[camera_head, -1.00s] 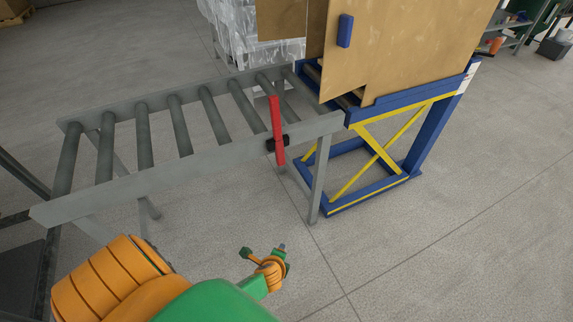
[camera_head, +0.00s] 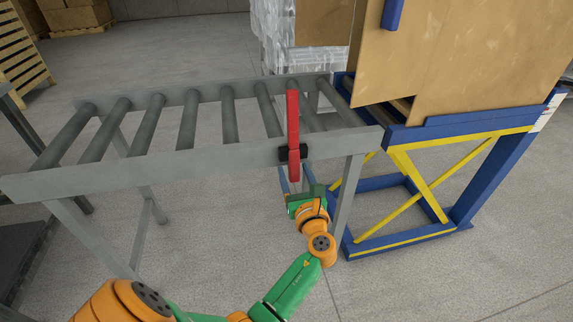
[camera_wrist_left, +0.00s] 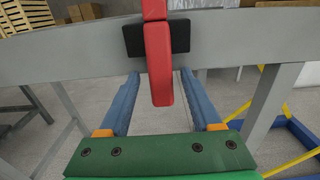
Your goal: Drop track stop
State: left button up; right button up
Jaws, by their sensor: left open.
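The track stop is a red bar (camera_head: 293,128) on a black bracket on the near side rail of the roller conveyor (camera_head: 185,158). It stands upright, its upper end above the rail. My left gripper (camera_head: 296,180) is just below and in front of the bar's lower end. In the left wrist view the red bar (camera_wrist_left: 160,65) hangs between the two blue fingers of my left gripper (camera_wrist_left: 162,78), with a gap on both sides. The gripper is open and not visibly touching it. My right gripper is not in view.
A blue and yellow stand (camera_head: 440,190) with tall cardboard (camera_head: 460,60) adjoins the conveyor's right end. A conveyor leg (camera_head: 346,200) is close right of my left gripper. Wrapped goods (camera_head: 300,35) stand behind. The floor in front is open.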

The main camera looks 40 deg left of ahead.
pick_arm(q)
jog(key=shift+d+r, duration=0.1)
jog(key=shift+s+d, duration=0.1)
grip_shut()
dwell(1.3)
